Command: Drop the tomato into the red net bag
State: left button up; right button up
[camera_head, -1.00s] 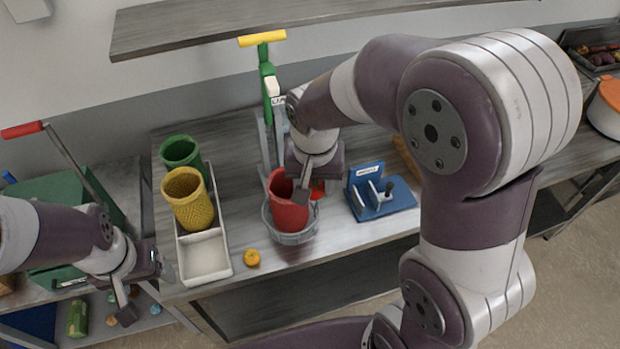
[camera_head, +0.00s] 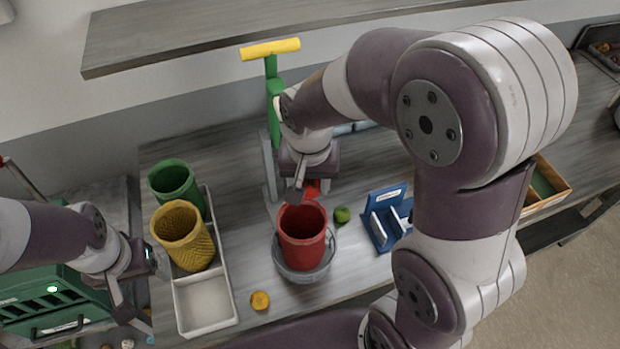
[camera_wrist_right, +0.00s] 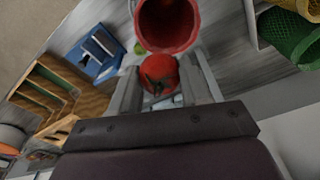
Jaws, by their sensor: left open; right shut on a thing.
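The red net bag (camera_head: 303,240) stands open-topped in a grey round holder (camera_head: 283,265) on the table. In the right wrist view its open mouth (camera_wrist_right: 167,20) faces me just beyond the fingertips. My right gripper (camera_head: 298,188) is at the bag's far rim. In the right wrist view, the red tomato (camera_wrist_right: 159,73) with a dark stem sits between the fingers of my right gripper (camera_wrist_right: 163,88), which is shut on it. The tomato (camera_head: 312,187) is partly hidden behind the gripper in the head view. My left gripper (camera_head: 130,300) is open and empty, left of the white tray.
A yellow net bag (camera_head: 184,236) and a green one (camera_head: 175,184) stand in a white tray (camera_head: 205,302). An orange fruit (camera_head: 260,300) and a green fruit (camera_head: 342,215) lie near the holder. A blue device (camera_head: 386,218) stands to the right; a green-and-yellow tool (camera_head: 273,90) rises behind.

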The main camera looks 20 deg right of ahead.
aim_at(310, 188)
jog(key=shift+w+f, duration=0.15)
jog(key=shift+w, duration=0.05)
jog(key=o, duration=1.1)
jog(key=shift+s+r, duration=0.25)
jog(key=shift+s, duration=0.4)
jog(key=shift+w+f, duration=0.1)
jog(key=shift+w, duration=0.2)
jog(key=shift+w+r, duration=0.15)
jog(key=shift+r, duration=0.05)
jog(key=r, duration=0.4)
jog(key=s+r, duration=0.1)
jog(key=r, duration=0.1)
jog(key=shift+a+r, duration=0.2)
jog(key=shift+r, duration=0.05)
pick_arm(q)
notch_tip(310, 188, up, 5)
jog(key=p, duration=0.5)
jog(key=shift+s+r, duration=0.1)
jog(key=shift+s, duration=0.05)
pick_arm(e)
jog(key=r, duration=0.5)
jog(key=shift+s+a+r, duration=0.1)
jog(key=shift+s+r, duration=0.3)
